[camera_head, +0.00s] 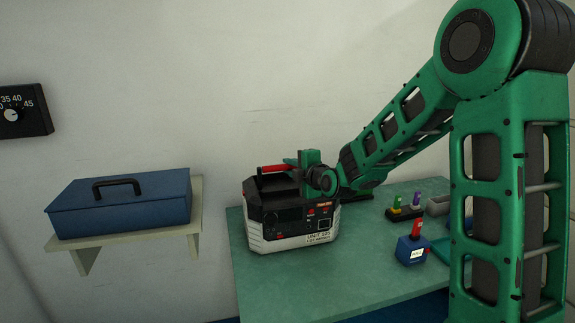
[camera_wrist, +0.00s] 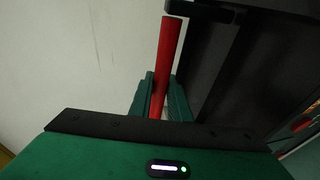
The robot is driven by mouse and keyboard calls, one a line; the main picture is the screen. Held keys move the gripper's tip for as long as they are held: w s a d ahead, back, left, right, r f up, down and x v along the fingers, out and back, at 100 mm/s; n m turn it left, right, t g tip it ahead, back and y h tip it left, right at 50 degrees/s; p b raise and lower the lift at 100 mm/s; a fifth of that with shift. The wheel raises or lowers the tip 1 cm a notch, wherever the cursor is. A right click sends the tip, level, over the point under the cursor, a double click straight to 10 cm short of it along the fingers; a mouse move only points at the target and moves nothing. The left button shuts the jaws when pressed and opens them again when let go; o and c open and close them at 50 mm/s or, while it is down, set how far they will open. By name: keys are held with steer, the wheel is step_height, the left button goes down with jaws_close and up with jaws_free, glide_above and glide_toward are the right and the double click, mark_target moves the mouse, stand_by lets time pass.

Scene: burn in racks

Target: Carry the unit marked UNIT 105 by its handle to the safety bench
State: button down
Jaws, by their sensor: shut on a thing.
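The unit marked UNIT 105 (camera_head: 291,228) is a black and white box with a front panel and a red handle (camera_head: 271,169) on top. It is at the left end of the green-topped bench (camera_head: 300,281), upright; I cannot tell whether its base touches the top. My gripper (camera_head: 305,164) is at the handle, shut on it. In the wrist view the red handle (camera_wrist: 165,65) runs between the two green fingers (camera_wrist: 159,98), with the unit's dark top (camera_wrist: 240,70) to the right.
A blue toolbox (camera_head: 120,203) sits on a wall shelf (camera_head: 196,212) at the left. A small blue box (camera_head: 411,251) with a red top, a dark holder (camera_head: 405,213) with coloured pieces and a grey tray (camera_head: 438,206) stand on the bench's right. The bench's front middle is clear.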

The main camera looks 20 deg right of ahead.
steer(key=shift+r, duration=0.3)
steer(key=c, duration=1.7)
jaws_free()
steer(key=shift+f, duration=0.3)
steer(key=shift+o, duration=0.2)
steer(key=shift+s, duration=0.1)
steer(key=v, duration=1.2)
